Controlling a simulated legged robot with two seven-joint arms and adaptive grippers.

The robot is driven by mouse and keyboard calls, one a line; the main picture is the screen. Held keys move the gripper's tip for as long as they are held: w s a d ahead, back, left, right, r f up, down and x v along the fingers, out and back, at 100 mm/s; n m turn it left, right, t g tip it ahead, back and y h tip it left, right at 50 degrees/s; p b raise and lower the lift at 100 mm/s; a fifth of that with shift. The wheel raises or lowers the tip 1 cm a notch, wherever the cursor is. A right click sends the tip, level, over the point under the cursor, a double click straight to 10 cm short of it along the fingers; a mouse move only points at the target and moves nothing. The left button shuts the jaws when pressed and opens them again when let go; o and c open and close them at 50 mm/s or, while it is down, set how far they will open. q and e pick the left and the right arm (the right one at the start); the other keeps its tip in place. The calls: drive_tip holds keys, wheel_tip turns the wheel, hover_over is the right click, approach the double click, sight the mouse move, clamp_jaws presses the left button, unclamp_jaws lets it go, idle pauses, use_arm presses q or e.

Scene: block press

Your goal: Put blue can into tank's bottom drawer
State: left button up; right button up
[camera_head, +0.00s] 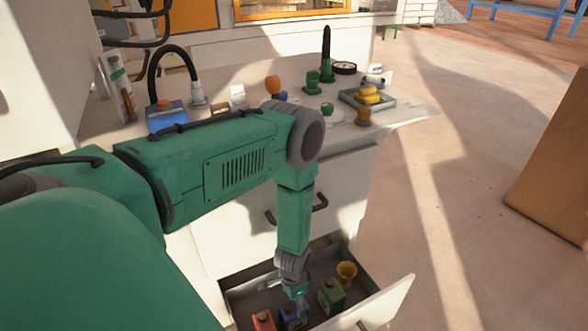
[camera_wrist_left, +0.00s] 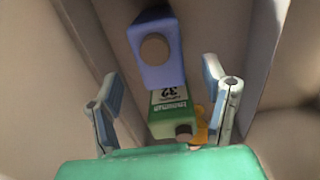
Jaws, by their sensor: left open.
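A blue can (camera_head: 294,316) with a round cap is in the open bottom drawer (camera_head: 240,296), partly covered by my left gripper in the head view. In the left wrist view the blue can (camera_wrist_left: 157,48) is beyond the fingertips, with a green can (camera_wrist_left: 170,112) beside it. My left gripper (camera_head: 296,290) points down over the drawer. In the left wrist view its two fingers (camera_wrist_left: 165,88) are spread apart with nothing held between them. My right gripper is not in view.
The drawer also holds a red can (camera_head: 263,321), the green can (camera_head: 331,297) and a yellow cup (camera_head: 346,272). The counter (camera_head: 400,118) above carries a blue container (camera_head: 166,116), a tray (camera_head: 352,97) with yellow items and several small things. Open floor lies to the right.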

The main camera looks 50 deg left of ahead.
use_arm(q)
drive_tip(key=shift+r+p, duration=0.5)
drive_tip(key=shift+r, duration=1.45)
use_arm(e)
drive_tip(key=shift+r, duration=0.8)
